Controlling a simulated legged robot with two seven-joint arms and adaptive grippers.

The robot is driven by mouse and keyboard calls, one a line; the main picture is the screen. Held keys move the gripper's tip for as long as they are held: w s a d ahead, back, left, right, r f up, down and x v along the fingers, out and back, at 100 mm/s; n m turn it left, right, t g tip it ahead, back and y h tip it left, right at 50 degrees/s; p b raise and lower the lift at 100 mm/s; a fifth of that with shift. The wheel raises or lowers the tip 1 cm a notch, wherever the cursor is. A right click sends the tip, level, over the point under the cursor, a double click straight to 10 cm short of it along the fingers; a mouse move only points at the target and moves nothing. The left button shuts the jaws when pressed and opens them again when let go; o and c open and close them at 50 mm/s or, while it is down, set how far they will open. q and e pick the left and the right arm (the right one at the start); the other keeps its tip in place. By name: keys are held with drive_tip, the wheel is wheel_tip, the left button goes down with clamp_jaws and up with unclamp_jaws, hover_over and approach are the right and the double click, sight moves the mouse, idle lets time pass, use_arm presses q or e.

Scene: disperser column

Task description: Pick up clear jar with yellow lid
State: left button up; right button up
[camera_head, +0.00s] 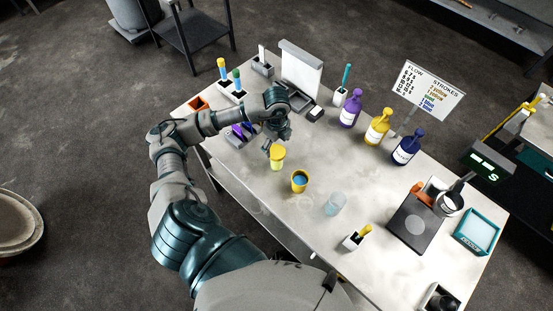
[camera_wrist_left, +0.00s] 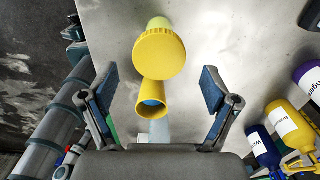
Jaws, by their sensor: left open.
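The clear jar with a yellow lid (camera_head: 277,159) stands on the light table near its front left edge. In the left wrist view the round yellow lid (camera_wrist_left: 160,54) faces the camera, with a pale part of the jar showing beyond it. My left gripper (camera_head: 271,139) is just above and behind the jar in the head view. In the wrist view its two blue-padded fingers (camera_wrist_left: 158,82) are spread wide, with the lid framed between them and apart from both. Nothing is held. My right gripper is not in view.
A yellow cup with blue inside (camera_head: 299,181) stands close right of the jar; a clear cup (camera_head: 335,203) is farther right. Purple (camera_head: 350,112), yellow (camera_head: 377,128) and dark blue (camera_head: 407,148) bottles stand at the back. An orange container (camera_head: 198,103) is at left.

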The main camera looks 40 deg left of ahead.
sight(277, 151)
use_arm(q)
wheel_tip(277, 151, down, 5)
drive_tip(key=shift+f+p, duration=0.1)
drive_tip(key=shift+p, duration=0.25)
drive_tip(key=c, duration=1.5)
